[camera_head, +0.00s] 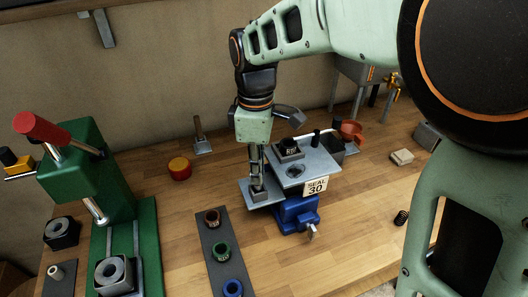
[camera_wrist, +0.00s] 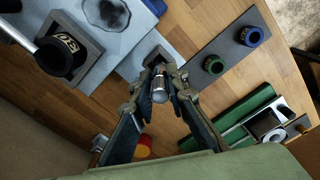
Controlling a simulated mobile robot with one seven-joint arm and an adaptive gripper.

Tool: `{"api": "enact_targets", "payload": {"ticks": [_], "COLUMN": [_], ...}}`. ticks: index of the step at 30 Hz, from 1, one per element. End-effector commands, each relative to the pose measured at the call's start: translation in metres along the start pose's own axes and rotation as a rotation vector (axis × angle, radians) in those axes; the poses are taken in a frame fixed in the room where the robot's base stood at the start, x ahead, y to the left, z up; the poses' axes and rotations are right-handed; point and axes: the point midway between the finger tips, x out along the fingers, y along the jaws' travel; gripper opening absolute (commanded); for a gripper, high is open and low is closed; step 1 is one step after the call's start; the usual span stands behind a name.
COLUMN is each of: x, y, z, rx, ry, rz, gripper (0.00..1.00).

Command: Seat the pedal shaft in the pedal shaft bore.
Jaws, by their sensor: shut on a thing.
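My gripper (camera_head: 257,165) points down over the left, lower part of a grey plate (camera_head: 262,201) on a blue vise-like base. In the wrist view my gripper (camera_wrist: 160,95) is shut on the pedal shaft (camera_wrist: 159,90), a short silver cylinder between the fingertips. A dark square block (camera_head: 258,193), perhaps holding the pedal shaft bore, sits on the plate directly below the fingertips. The block also shows in the wrist view (camera_wrist: 157,58), just beyond the shaft. The bore opening is hidden by the shaft and fingers. I cannot tell whether the shaft's end is inside it.
A raised grey plate (camera_head: 306,166) with a dark socket labelled 30 (camera_head: 289,149) stands just right of my gripper. A strip with several coloured rings (camera_head: 218,248) lies in front. A green press (camera_head: 85,175) stands left. A red-yellow knob (camera_head: 180,168) stands behind left.

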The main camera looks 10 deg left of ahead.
Motion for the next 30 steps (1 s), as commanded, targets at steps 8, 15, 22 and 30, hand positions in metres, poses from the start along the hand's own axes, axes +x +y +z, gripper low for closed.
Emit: {"api": "enact_targets", "payload": {"ticks": [8,15,22,30], "x": [0.001,0.004,0.004,-0.009], "y": [0.001,0.001,0.0,0.002], "z": [0.0,0.0,0.0,-0.001], "rx": [-0.001,-0.001,-0.001,0.0], "ry": [0.001,0.001,0.001,0.003], "rz": [0.002,0.002,0.002,0.005], "gripper": [0.0,0.24,0.31,0.31]}}
